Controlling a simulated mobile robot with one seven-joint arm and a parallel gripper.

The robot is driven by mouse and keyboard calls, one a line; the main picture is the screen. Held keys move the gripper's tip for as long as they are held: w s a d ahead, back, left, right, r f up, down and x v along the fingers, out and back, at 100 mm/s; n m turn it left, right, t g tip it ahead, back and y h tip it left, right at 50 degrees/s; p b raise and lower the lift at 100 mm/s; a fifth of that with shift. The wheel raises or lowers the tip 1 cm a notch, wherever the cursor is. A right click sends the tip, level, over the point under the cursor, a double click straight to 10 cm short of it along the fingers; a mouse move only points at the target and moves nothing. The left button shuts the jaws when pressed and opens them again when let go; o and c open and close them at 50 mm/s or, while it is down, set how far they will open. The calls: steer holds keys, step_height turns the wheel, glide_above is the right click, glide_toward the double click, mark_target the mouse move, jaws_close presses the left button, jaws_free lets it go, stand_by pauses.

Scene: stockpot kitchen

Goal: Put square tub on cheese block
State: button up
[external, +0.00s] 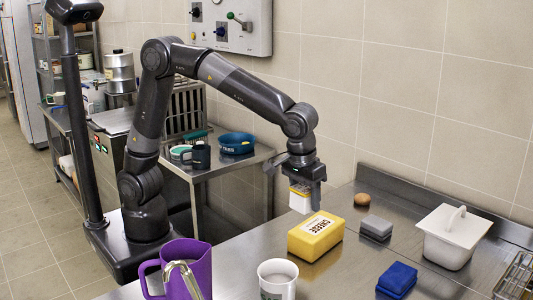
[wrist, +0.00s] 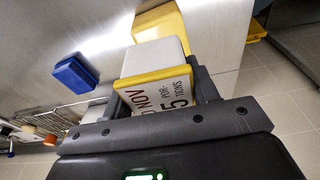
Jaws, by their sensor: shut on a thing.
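My gripper (external: 306,180) is shut on the square tub (external: 300,200), a small white tub with a yellow rim and a printed label. In the wrist view the square tub (wrist: 153,60) sits between the two fingers of my gripper (wrist: 160,88), its lettered side facing the camera. The cheese block (external: 316,237) is a yellow block with a white "CHEESE" label, lying on the steel counter. The tub is held in the air, just behind and above the block in the external view. The cheese block (wrist: 162,22) shows partly behind the tub in the wrist view.
Right of the block are a grey-topped sponge (external: 376,228), a brown egg-like item (external: 362,199), a lidded white container (external: 452,236), a blue block (external: 397,279) and a wire rack (external: 517,275). A purple jug (external: 187,270) and white cup (external: 277,279) stand in front.

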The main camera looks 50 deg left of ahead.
glide_above(320, 224)
steer(key=f, duration=0.4)
steer(key=shift+s+a, duration=0.15)
steer(key=shift+s, duration=0.1)
steer(key=shift+f, duration=1.95)
steer(key=shift+f, duration=0.1)
steer(key=o, duration=1.1)
steer(key=shift+c, duration=0.2)
